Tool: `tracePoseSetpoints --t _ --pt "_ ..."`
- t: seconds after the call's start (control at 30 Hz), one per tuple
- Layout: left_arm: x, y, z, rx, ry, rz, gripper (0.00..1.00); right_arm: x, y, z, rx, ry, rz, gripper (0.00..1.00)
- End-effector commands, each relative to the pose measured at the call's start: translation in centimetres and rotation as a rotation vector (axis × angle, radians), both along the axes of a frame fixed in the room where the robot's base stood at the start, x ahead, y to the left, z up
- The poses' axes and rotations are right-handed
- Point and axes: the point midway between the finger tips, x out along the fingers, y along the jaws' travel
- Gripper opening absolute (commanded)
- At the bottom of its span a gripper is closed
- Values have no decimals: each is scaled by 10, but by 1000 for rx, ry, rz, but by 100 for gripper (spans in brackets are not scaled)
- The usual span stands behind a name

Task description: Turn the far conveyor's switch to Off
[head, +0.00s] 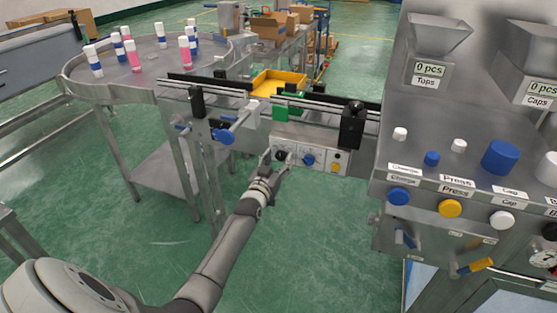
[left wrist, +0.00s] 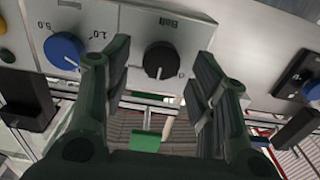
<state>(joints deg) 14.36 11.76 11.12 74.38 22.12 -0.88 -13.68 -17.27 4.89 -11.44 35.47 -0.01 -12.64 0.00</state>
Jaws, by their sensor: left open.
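The conveyor's grey control panel (head: 322,150) is on the side of the conveyor in the middle of the head view. Its black switch knob (head: 280,155) is at the panel's left end. In the left wrist view the black knob (left wrist: 160,60) sits under a "Belt" label, with a small white mark on its lower edge; I cannot tell its setting for certain. My left gripper (head: 275,163) is open at the panel, and in the left wrist view its fingers (left wrist: 161,80) stand either side of the knob, with gaps showing. My right gripper is out of view.
A blue dial (left wrist: 64,50) is beside the switch, and a yellow button (head: 335,167) is further right. A round steel table (head: 145,84) with several bottles stands at left. A steel machine (head: 470,150) with hoppers fills the right. Open green floor lies below the conveyor.

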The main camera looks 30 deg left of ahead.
Motion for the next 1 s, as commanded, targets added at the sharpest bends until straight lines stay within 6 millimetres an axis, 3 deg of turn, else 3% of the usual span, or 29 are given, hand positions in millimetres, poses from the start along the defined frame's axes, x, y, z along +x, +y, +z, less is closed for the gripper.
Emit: tracePoseSetpoints --t 0.47,0.83,1.0 --pt "10 3 0 1 0 1 53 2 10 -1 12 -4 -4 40" --pt "10 3 0 1 1 1 7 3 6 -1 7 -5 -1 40" --pt "10 3 0 -8 -1 1 7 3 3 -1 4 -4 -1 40"
